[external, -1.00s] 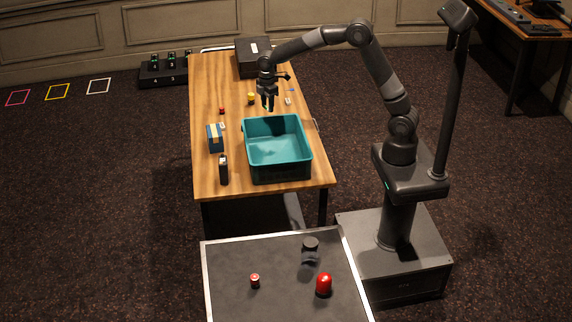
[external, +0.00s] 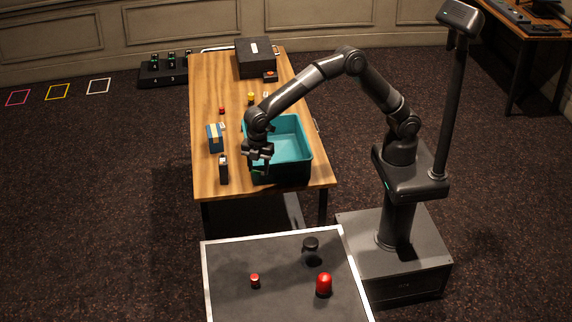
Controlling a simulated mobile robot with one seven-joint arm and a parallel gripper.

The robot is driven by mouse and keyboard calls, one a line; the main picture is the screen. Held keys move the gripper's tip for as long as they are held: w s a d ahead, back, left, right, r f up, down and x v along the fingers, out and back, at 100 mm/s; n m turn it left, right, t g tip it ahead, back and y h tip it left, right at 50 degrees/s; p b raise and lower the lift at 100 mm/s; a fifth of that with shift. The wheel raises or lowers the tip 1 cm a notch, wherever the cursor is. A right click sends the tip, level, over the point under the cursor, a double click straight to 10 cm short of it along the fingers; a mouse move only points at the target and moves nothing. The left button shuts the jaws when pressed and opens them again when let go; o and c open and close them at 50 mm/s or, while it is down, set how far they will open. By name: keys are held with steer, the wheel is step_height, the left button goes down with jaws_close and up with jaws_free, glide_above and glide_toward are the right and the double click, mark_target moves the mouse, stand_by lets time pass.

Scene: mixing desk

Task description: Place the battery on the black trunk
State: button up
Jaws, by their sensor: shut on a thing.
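My gripper (external: 259,158) points down over the left front part of the teal bin. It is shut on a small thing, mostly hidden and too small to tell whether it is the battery. The black trunk (external: 225,290), with a dark top and silver edges, stands at the bottom of the external view, in front of the wooden table and apart from my gripper. On its top are a small red cylinder (external: 255,280), a red dome (external: 323,284) and a dark round piece (external: 310,244).
The teal bin (external: 290,127) stands on the wooden table (external: 208,95). A blue box (external: 215,138) and an upright dark block (external: 223,168) are left of it. A black case (external: 257,58) lies at the far end.

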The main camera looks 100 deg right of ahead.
steer(key=a+f, duration=0.1)
steer(key=a, duration=0.3)
glide_above(267, 260)
steer(key=shift+n, duration=0.4)
step_height(267, 260, down, 25)
steer(key=shift+r, duration=0.1)
steer(key=shift+f, duration=2.05)
steer(key=shift+f, duration=0.1)
steer(key=o, duration=1)
steer(key=shift+c, duration=0.2)
step_height(267, 260, up, 12)
